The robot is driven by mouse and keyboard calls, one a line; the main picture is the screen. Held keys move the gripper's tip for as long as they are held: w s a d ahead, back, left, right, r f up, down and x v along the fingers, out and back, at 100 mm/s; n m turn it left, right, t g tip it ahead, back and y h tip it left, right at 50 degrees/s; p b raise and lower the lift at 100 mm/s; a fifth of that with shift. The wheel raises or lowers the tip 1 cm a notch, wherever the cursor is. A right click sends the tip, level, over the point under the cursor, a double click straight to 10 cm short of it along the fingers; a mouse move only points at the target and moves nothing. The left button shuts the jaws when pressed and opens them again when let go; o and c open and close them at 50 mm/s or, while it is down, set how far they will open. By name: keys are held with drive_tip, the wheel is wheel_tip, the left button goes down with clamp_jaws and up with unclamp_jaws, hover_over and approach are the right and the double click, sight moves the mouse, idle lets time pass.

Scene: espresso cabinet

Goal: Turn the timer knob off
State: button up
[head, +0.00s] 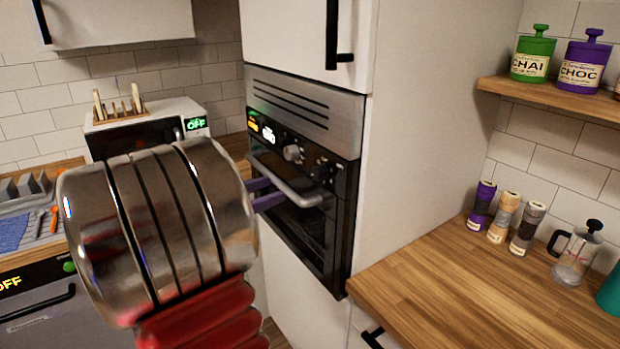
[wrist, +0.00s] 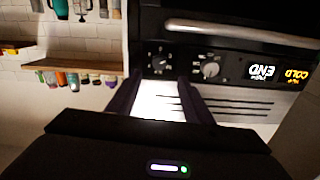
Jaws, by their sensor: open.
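The oven's control panel (head: 310,160) carries two knobs; their labels are too small to read, so I cannot tell which is the timer knob. The silver-faced knob (head: 292,152) also shows in the wrist view (wrist: 210,70). The darker knob (wrist: 160,62) is to its left in the upside-down wrist view. A display (wrist: 262,72) reads END and the other (wrist: 297,75) reads COLD. My gripper (head: 272,192) is open and empty, with purple fingers in front of the oven. In the wrist view its fingertips (wrist: 159,78) straddle the line to the darker knob; contact cannot be told.
The oven's handle bar (head: 285,182) sticks out below the panel, close to my fingers. A wooden counter (head: 480,290) with several jars and a glass press (head: 575,255) is at the right. A microwave (head: 135,138) stands behind my arm at the left.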

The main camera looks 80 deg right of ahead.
sight(314, 175)
drive_tip(key=x, duration=1.2)
drive_tip(key=shift+s+d, duration=0.15)
drive_tip(key=shift+s, duration=0.05)
drive_tip(key=shift+c, duration=0.5)
drive_tip(key=c, duration=0.9)
drive_tip(key=shift+c, duration=0.3)
